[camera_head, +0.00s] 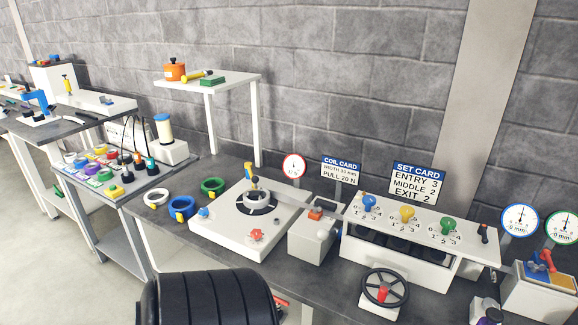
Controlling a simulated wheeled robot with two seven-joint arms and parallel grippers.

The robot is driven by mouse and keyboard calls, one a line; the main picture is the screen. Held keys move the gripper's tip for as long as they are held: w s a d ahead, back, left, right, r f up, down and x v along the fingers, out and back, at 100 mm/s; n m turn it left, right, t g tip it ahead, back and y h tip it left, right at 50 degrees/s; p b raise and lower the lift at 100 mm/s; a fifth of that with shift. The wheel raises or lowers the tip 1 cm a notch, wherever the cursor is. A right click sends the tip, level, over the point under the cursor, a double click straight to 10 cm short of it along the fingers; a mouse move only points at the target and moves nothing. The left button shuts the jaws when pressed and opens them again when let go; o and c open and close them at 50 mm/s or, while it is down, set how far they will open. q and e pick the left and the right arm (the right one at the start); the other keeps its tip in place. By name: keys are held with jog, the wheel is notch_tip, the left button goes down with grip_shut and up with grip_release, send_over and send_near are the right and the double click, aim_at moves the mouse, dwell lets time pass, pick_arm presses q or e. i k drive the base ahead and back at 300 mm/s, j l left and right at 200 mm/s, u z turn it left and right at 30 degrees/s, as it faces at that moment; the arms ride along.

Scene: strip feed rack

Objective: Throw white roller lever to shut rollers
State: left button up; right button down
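A small pale box (311,246) stands on the dark bench between the flat white unit and the long white unit. A white round knob (323,234) shows on its front right side and looks like the white roller lever. An orange-red block (316,214) sits at the top of the box, by a dark opening. The rollers cannot be made out, nor whether they are open or shut. Neither of my grippers shows in the head view.
Left of the box is a white unit (222,238) with a ring on a black disc. Right of it is a long unit (412,262) with blue, yellow and green knobs. A black handwheel (384,289) stands in front. Coloured rings lie at left.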

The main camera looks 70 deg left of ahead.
aim_at(323, 234)
jog(key=u, duration=1.75)
jog(key=i+u, duration=0.1)
jog(key=u, duration=0.55)
